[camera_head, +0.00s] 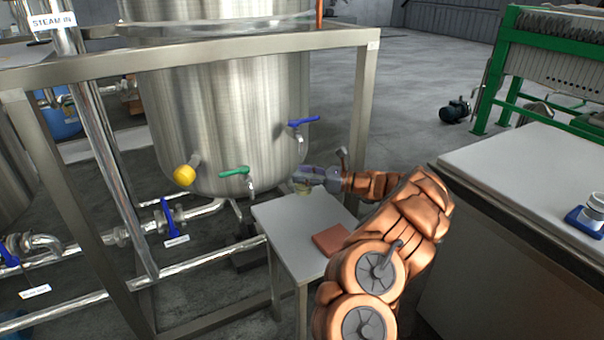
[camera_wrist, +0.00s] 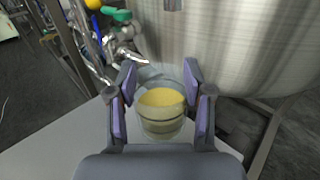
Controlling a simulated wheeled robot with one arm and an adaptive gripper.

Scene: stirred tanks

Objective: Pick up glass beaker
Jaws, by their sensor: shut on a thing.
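The glass beaker (camera_wrist: 160,123) shows in the wrist view, clear-walled, with yellow content inside. It is upright between the two fingers of my gripper (camera_wrist: 160,90), which is shut on it. In the head view my gripper (camera_head: 308,180) is above the back part of a small grey table (camera_head: 278,222), and the beaker (camera_head: 303,188) is small and partly hidden by the fingers. I cannot tell whether the beaker touches the table top.
A large steel tank (camera_head: 225,120) stands behind the table, with green-handled (camera_head: 234,172) and blue-handled (camera_head: 303,122) valves close to my gripper. A reddish-brown block (camera_head: 330,240) lies on the table. A white-topped bench (camera_head: 530,190) is at right.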

